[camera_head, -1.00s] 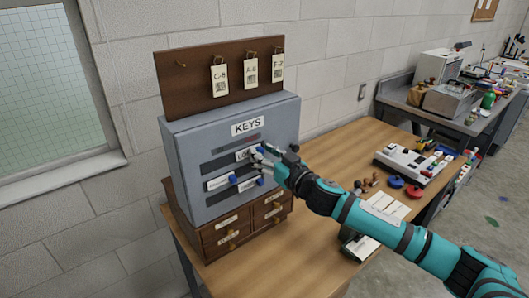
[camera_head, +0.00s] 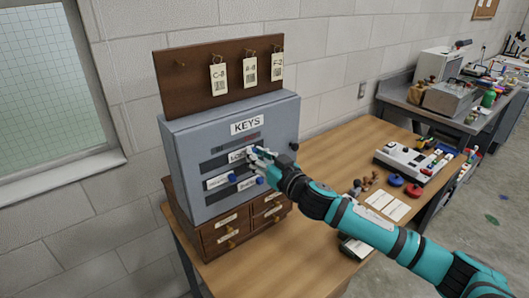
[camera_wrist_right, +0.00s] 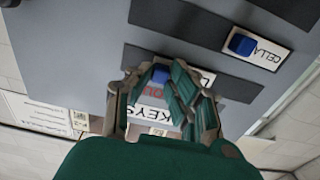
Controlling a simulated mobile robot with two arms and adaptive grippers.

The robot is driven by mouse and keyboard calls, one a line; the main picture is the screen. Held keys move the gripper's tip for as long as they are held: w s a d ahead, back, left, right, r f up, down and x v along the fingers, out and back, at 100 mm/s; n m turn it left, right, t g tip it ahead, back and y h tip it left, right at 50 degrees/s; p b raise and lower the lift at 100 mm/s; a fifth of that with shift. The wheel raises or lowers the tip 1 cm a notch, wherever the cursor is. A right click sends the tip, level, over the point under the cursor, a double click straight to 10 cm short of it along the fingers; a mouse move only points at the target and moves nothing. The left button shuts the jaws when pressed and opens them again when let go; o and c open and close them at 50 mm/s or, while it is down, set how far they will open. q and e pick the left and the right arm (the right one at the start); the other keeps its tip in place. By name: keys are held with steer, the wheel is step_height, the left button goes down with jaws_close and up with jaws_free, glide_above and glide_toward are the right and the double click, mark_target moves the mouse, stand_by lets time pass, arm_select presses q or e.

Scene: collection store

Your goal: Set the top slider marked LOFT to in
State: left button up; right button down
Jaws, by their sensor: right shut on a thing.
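The grey key cabinet (camera_head: 186,152) marked KEYS has dark horizontal slots in its front. The white LOFT slider (camera_head: 236,157) sits in the top slot. Its blue knob (camera_wrist_right: 160,73) shows between the fingers in the right wrist view, and red lettering shows beside it. My right gripper (camera_head: 256,156) is shut on the LOFT slider's knob at the cabinet front; its fingers hide part of the slider. Two more white sliders with blue knobs sit lower, one at the left (camera_head: 217,183) and one at the right (camera_head: 247,184). My left gripper is not in view.
The cabinet stands on a brown drawer unit (camera_head: 226,223) on a wooden table (camera_head: 330,150). A brown board (camera_head: 185,82) with hanging tags stands above it. A dark knob (camera_head: 294,146) sticks out of the cabinet's right side. A white device (camera_head: 405,162) and small items lie farther right.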

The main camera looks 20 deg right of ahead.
steer(key=a, duration=0.2)
steer(key=s+a, duration=0.1)
steer(key=a, duration=0.1)
steer(key=s+a, duration=0.1)
steer(key=a, duration=0.2)
steer(key=shift+s, duration=0.25)
steer(key=shift+d, duration=0.1)
steer(key=c, duration=1.7)
jaws_free()
steer(key=o, duration=0.5)
steer(key=shift+a, duration=0.2)
steer(key=shift+c, duration=0.2)
steer(key=shift+d, duration=0.1)
steer(key=shift+s+d, duration=0.1)
steer(key=shift+s, duration=0.05)
glide_toward(226, 158)
steer(key=v, duration=0.5)
steer(key=shift+s, duration=0.35)
